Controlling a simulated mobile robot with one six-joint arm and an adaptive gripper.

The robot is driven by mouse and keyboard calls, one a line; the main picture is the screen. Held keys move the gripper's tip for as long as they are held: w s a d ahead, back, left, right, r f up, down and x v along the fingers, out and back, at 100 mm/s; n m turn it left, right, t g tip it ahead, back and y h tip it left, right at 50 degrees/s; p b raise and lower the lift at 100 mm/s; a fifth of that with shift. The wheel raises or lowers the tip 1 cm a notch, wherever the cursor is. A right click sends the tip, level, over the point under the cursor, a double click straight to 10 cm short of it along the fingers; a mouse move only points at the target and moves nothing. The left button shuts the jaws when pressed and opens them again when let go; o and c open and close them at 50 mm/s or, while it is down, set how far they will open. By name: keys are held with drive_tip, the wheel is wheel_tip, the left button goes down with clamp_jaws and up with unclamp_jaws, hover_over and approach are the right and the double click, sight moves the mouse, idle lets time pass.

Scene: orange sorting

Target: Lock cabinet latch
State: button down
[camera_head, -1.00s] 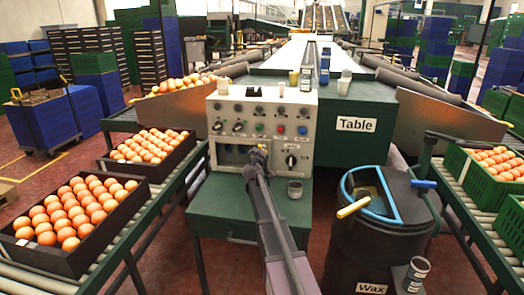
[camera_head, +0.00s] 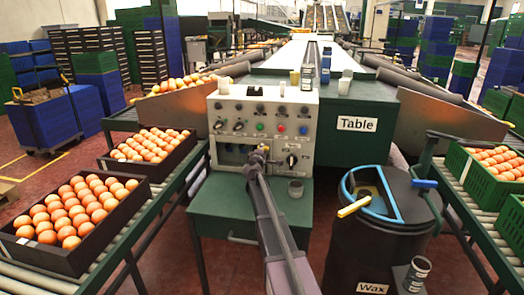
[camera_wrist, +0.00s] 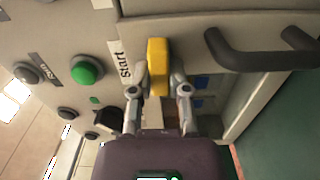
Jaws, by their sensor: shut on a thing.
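The yellow latch (camera_wrist: 157,62) sits at the edge of the cabinet (camera_head: 218,152) front in the wrist view. My gripper (camera_wrist: 159,80) is shut on it, one finger on each side. In the head view my gripper (camera_head: 259,157) is at the lower middle of the cabinet front, by the recessed opening, and hides the latch there. A pale panel with a dark handle (camera_wrist: 262,57) lies right of the latch in the wrist view. I cannot tell whether the latch is locked.
A green button (camera_wrist: 86,70) and a black knob (camera_wrist: 108,119) are near my gripper. A grey cup (camera_head: 295,189) stands on the green ledge below. The dark wax barrel (camera_head: 385,240) stands at right, and crates of oranges (camera_head: 75,262) line the left conveyor.

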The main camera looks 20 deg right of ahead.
idle(0.3)
drive_tip(key=c, duration=0.6)
unclamp_jaws()
drive_tip(key=v, duration=1.2)
idle(0.3)
